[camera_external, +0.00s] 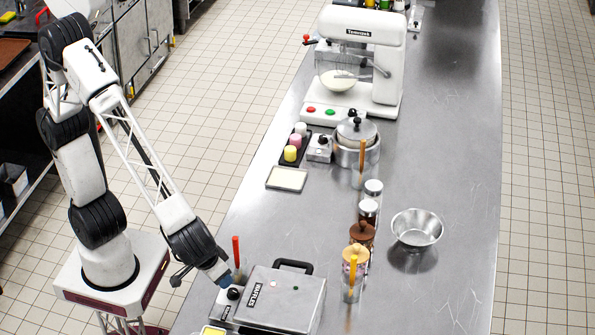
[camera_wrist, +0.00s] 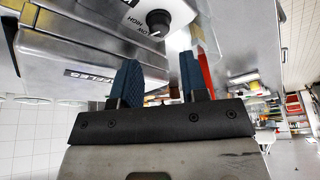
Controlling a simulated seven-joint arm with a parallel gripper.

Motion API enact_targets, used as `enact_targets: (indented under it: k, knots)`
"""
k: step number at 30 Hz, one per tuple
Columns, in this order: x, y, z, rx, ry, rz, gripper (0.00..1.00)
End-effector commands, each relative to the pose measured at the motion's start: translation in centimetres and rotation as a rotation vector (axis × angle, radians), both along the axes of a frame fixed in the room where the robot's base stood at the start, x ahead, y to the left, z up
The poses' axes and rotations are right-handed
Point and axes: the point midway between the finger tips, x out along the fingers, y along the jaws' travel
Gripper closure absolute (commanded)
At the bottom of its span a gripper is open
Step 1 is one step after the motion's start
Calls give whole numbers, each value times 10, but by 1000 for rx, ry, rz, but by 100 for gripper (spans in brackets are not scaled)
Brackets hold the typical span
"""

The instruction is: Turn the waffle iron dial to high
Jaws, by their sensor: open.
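The waffle iron (camera_external: 290,296) is a closed silver box with a dark handle, standing at the near end of the steel counter. Its black dial (camera_external: 233,293) sits on the left side of the iron. In the wrist view the dial (camera_wrist: 158,21) shows beside LOW and HIGH markings, with a pale line on its face; which setting it points to is unclear. My gripper (camera_external: 223,277) is just above and left of the dial. In the wrist view my gripper (camera_wrist: 158,62) is open, its two blue fingers apart and empty, with the dial beyond their tips and not touched.
A red upright handle (camera_external: 236,250) stands close beside my gripper; a red piece (camera_wrist: 205,75) also shows by the right finger. Jars (camera_external: 368,209), a metal bowl (camera_external: 417,228) and a white mixer (camera_external: 375,60) stand farther along the counter.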

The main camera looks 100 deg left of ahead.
Motion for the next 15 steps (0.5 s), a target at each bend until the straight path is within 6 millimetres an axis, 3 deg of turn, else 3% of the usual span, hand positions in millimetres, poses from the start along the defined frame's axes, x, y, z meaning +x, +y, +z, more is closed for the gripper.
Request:
enact_targets:
  k: [15]
  knots:
    - [1, -1, 1, 5, -17, 38, 59]
